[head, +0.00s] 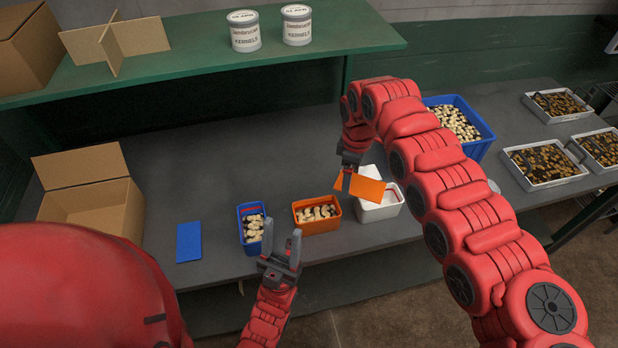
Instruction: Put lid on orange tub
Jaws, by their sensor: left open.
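The orange tub (322,227) stands on the grey table, uncovered, with pale and dark pieces inside. The orange lid (370,190) is held in my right gripper (347,181), above and to the right of the orange tub, partly over the white tub. The lid is tilted, and the gripper's dark fingers cross it. My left gripper (283,236) is open and empty, with its fingers pointing up in the picture, between the blue tub and the orange tub at the near table edge.
A small blue tub (254,246) with pieces stands left of the orange tub, and a blue lid (189,241) lies farther left. A white tub (378,212) is on the right. A cardboard box (108,207), large blue bin (483,148) and trays (546,183) stand around.

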